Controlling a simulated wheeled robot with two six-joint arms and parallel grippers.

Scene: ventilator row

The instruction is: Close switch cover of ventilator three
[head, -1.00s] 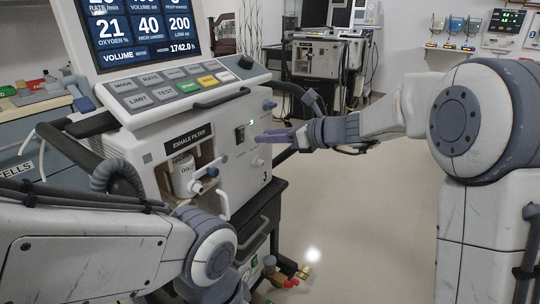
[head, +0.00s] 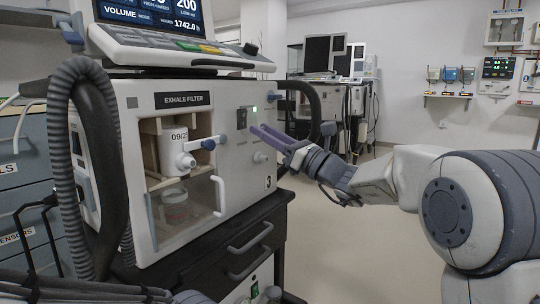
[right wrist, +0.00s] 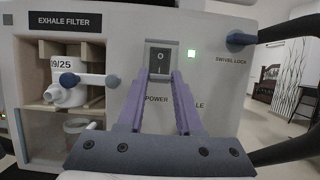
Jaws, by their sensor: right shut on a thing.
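Ventilator three (head: 268,182), marked with a 3, has a dark power switch (head: 241,117) on its front panel beside a lit green lamp (head: 253,110). The switch (right wrist: 159,57) is in plain sight in the right wrist view, marked POWER below. My right gripper (head: 255,130) has its purple fingertips at the panel, just below and right of the switch. In the right wrist view the tips of my right gripper (right wrist: 162,77) meet the switch's lower edge, a little apart, closed on what appears to be the switch cover. The cover itself is hard to make out. My left gripper is not visible.
Left of the switch is the exhale filter bay with a white canister (head: 176,150) and a blue-handled valve (head: 208,144). A swivel lock knob (right wrist: 238,40) and dark hose sit right of the lamp. Drawers are below; the floor to the right is clear.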

